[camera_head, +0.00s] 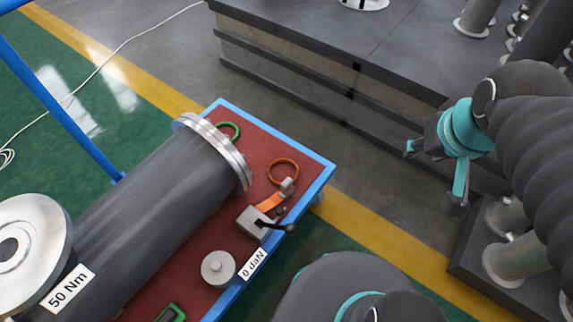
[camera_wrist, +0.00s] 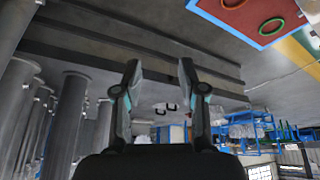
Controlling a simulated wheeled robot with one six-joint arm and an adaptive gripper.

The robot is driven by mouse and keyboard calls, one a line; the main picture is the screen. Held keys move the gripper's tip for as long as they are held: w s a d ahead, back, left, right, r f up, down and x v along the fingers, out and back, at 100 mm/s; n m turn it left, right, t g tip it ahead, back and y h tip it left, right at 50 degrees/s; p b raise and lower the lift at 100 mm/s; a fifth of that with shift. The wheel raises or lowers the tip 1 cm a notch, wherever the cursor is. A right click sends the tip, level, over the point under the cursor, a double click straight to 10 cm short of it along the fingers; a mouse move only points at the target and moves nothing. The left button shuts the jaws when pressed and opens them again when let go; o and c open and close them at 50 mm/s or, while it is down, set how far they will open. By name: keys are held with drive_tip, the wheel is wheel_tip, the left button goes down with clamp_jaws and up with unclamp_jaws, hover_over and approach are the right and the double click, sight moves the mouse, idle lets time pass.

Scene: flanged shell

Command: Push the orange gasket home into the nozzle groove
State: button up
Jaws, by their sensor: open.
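The orange gasket (camera_head: 283,160) is a ring lying flat on the red top of a blue-edged bench, right of the shell's flange. Its edge also shows at the top of the wrist view (camera_wrist: 232,3). The nozzle (camera_head: 240,172) appears to be the pale metal flanged end of a large dark cylinder lying on the bench. Its face is turned away, so the groove is hidden. My gripper (camera_head: 432,176) is open and empty, in the air to the right of the bench, well apart from the gasket. Its two fingers (camera_wrist: 158,72) stand wide apart in the wrist view.
A green ring (camera_head: 236,127) lies by the flange. A toggle clamp with an orange strip (camera_head: 270,203), a round metal weight (camera_head: 218,267) and a "0 daN" sign (camera_head: 254,263) are near the bench's front edge. A dark grey block (camera_head: 300,72) stands behind; bare floor lies between.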

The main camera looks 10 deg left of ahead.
drive_tip(key=w+a+f+n+g, duration=0.2)
drive_tip(key=w+a+f+n, duration=0.3)
drive_tip(key=w+a, duration=0.45)
drive_tip(key=n+g+h+b, duration=0.1)
drive_tip(key=n+g+h, duration=0.15)
drive_tip(key=n, duration=0.65)
hover_over(277, 182)
drive_tip(key=a, duration=0.1)
drive_tip(key=shift+g+y, duration=0.35)
drive_tip(key=shift+y, duration=0.1)
wheel_tip(277, 182, down, 33)
drive_tip(key=shift+w+a, duration=0.15)
drive_tip(key=shift+d+f, duration=0.15)
drive_tip(key=shift+f, duration=0.9)
drive_tip(key=shift+d+f, duration=0.2)
drive_tip(key=shift+f, duration=0.8)
drive_tip(key=shift+d+f, duration=0.15)
drive_tip(key=shift+f, duration=0.9)
drive_tip(key=shift+s, duration=0.2)
drive_tip(key=shift+c, duration=0.2)
clamp_jaws()
